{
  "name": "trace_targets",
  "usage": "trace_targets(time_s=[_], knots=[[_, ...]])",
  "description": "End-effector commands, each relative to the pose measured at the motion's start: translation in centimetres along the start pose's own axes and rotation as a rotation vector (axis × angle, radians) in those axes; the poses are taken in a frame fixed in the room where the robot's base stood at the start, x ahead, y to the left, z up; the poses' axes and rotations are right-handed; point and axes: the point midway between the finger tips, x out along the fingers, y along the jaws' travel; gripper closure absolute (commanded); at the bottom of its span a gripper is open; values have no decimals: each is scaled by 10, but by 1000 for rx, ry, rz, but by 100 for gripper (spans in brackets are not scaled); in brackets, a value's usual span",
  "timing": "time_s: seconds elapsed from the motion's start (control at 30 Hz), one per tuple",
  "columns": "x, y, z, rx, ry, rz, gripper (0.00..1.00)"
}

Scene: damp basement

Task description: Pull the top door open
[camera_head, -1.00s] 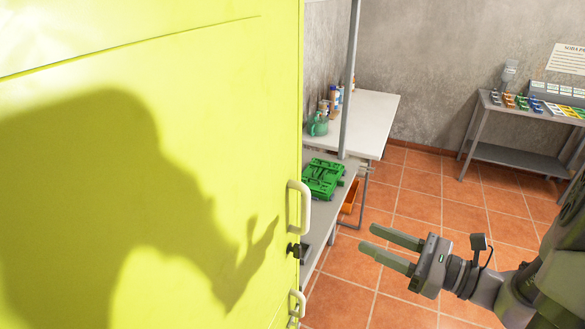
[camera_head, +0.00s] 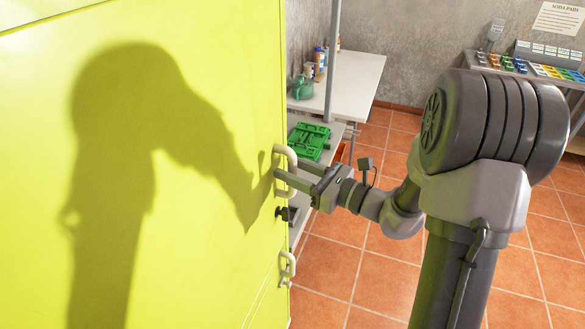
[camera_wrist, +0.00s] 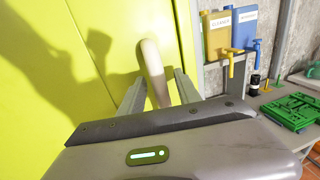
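The yellow top door (camera_head: 150,150) fills the left of the head view and looks shut. Its pale, bar-shaped upper handle (camera_head: 291,155) is at the door's right edge, above a black knob (camera_head: 288,214). My gripper (camera_head: 284,175) is at this handle. In the wrist view, the handle (camera_wrist: 152,60) stands between the two fingers of my gripper (camera_wrist: 160,85), one on each side. The fingers are apart, with a visible gap beside the handle. Contact with the handle cannot be made out.
A second pale handle (camera_head: 287,269) is below the knob. Behind the door's edge are a green toolbox (camera_head: 307,141) and a white table (camera_head: 350,80) with bottles. A side table (camera_head: 520,68) with coloured items stands at the back right. Tiled floor is open between.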

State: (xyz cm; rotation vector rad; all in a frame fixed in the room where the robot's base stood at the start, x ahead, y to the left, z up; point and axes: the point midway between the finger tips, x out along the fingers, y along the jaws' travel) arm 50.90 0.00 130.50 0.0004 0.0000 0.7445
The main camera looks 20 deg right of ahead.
Motion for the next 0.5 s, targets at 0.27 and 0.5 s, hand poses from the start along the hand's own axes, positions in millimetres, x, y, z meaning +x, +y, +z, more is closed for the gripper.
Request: trace_targets(time_s=[0.27, 0.5], knots=[[0, 0, 0, 0, 0, 1, 88], [0, 0, 0, -1, 0, 1, 100]])
